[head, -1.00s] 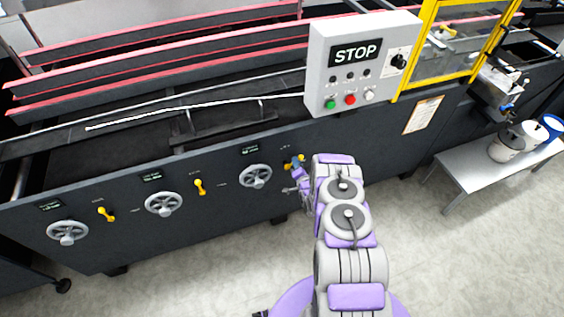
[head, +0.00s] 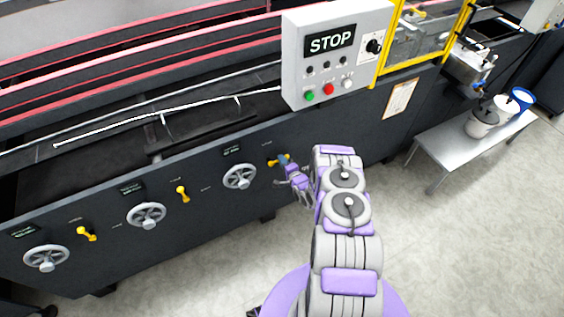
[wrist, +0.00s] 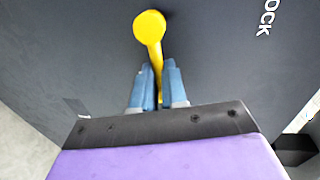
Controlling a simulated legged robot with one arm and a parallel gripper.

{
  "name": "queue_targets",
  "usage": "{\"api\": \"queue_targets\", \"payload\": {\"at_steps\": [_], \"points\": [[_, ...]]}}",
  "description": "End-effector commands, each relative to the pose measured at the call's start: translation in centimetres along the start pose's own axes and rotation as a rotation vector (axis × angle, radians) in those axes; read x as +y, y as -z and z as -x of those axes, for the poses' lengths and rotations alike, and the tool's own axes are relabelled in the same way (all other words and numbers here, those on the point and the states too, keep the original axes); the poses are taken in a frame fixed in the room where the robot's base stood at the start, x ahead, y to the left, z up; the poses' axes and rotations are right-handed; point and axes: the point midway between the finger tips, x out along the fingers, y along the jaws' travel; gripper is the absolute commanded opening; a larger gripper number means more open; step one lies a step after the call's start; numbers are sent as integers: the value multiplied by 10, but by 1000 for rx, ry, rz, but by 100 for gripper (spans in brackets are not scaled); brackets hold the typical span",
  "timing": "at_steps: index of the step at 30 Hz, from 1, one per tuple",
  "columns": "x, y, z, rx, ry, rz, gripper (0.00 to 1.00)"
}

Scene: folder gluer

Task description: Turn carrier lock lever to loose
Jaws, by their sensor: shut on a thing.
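A yellow lever (head: 273,162) sits on the machine's dark front panel, to the right of the rightmost handwheel. In the wrist view the lever (wrist: 149,27) shows its round end at the top, and its narrow shaft runs down between my blue fingertips. My gripper (head: 285,159) is shut on this lever; it also shows in the wrist view (wrist: 157,88). The fingers hide the lower part of the shaft. White lettering (wrist: 268,15) ending in "OCK" is on the panel at the upper right, partly cut off.
Grey handwheels (head: 239,176) and other yellow levers (head: 183,193) line the panel to the left. A grey control box (head: 335,58) with a STOP sign stands above. A low bench (head: 447,152) with buckets is at the right. The floor in front is clear.

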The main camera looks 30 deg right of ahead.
Motion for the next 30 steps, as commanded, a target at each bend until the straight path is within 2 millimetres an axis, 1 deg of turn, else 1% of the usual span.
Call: {"api": "queue_targets", "payload": {"at_steps": [1, 9, 10, 18, 26, 30], "points": [[1, 3, 1, 7, -3, -1, 0], [1, 4, 1, 7, -3, 0, 0], [1, 4, 1, 8, -3, 0, 13], [0, 3, 1, 6, -1, 1, 38], [0, 1, 2, 3, -1, 1, 38], [0, 1, 14, 2, -4, 0, 38]]}}
